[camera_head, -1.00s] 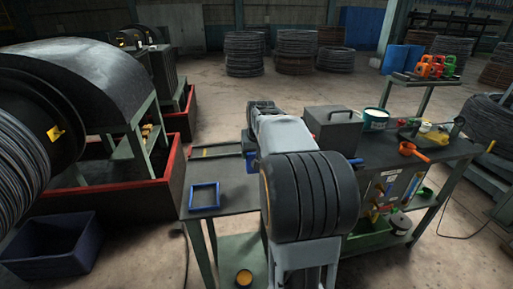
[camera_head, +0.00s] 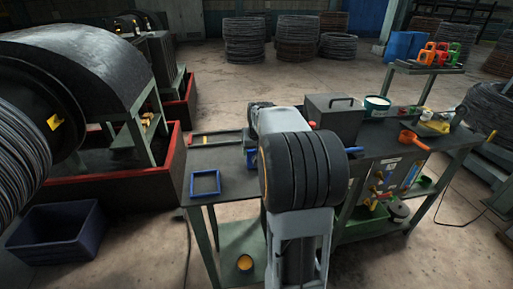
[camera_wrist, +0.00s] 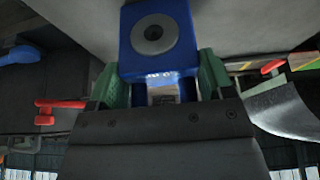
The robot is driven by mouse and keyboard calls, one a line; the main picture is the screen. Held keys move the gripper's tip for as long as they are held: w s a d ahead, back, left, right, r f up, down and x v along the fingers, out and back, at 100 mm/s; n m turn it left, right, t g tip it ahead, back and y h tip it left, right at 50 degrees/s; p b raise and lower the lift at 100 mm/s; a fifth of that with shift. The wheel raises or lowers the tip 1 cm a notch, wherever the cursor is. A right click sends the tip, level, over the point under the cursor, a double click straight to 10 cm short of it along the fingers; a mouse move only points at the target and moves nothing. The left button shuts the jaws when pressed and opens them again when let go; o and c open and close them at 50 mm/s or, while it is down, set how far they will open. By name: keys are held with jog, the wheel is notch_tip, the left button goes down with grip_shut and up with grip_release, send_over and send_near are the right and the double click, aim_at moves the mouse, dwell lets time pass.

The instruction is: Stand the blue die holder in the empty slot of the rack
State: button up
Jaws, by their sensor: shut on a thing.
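The blue die holder (camera_wrist: 160,38), a block with a grey round die and a dark centre hole, is in my gripper (camera_wrist: 161,80) in the wrist view. The green fingers are shut on it from both sides. In the head view my arm hides the gripper; only a small blue patch (camera_head: 252,158) shows beside the arm, perhaps the holder. The rack (camera_head: 425,70) stands on a raised shelf at the back right, far right of my arm, with orange and green holders (camera_head: 443,55) in it. Its empty slot is too small to make out.
A dark blue bin (camera_head: 55,235) sits on the floor at left. Floor behind the bench is clear up to the wire coils.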

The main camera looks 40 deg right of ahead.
jog(key=o, duration=1.8)
jog(key=shift+f, duration=0.1)
